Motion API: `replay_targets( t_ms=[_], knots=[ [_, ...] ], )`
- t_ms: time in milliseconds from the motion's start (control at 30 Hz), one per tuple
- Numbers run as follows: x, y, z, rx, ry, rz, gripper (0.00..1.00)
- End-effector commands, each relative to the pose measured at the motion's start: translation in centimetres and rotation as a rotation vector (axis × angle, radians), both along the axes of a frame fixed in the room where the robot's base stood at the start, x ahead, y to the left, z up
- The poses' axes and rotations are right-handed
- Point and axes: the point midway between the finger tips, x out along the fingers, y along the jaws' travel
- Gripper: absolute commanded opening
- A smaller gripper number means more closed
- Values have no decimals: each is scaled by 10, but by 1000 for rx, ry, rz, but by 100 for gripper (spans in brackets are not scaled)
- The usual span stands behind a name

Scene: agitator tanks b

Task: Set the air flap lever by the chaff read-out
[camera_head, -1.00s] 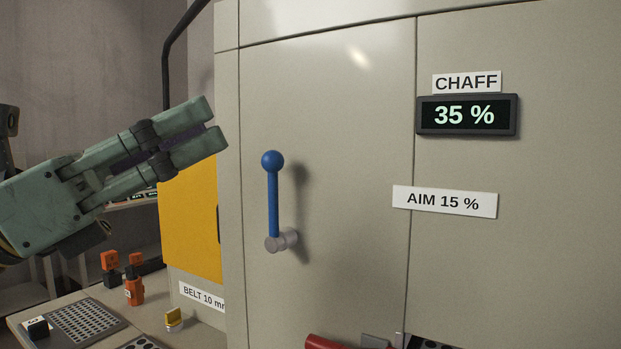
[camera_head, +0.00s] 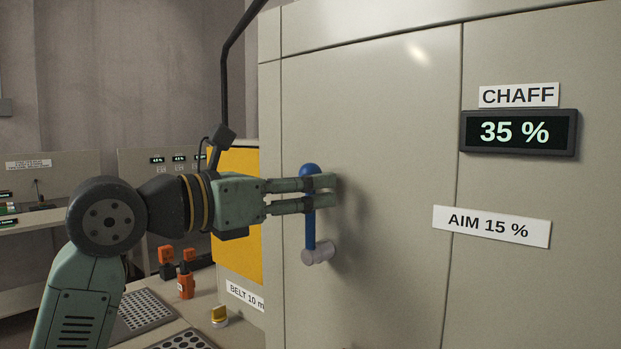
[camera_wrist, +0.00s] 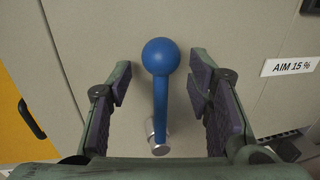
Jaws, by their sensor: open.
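The air flap lever (camera_head: 310,230) is a blue rod with a ball knob on a grey pivot, pointing straight up on the beige cabinet front. In the wrist view the blue lever (camera_wrist: 160,100) stands between my two fingers, with a gap on both sides. My gripper (camera_head: 334,191) is open at the upper part of the lever, just below the knob. It also shows in the wrist view (camera_wrist: 157,80). The fingers partly hide the rod in the head view. The chaff read-out (camera_head: 515,132) shows 35 %. A label (camera_head: 491,227) below it reads AIM 15 %.
A yellow panel (camera_head: 238,255) lies left of the cabinet, behind my gripper. Below it are a BELT 10 mm label (camera_head: 245,295), a yellow knob (camera_head: 219,314) and orange items (camera_head: 186,284) on a bench. The cabinet face around the lever is clear.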

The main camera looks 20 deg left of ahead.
Motion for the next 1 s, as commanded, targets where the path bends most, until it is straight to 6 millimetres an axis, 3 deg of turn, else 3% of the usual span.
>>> replay_targets(
  t_ms=[433,1000],
  knots=[
    [11,-7,0,0,-1,-1,46],
    [11,-7,0,-1,-1,0,8]
  ],
)
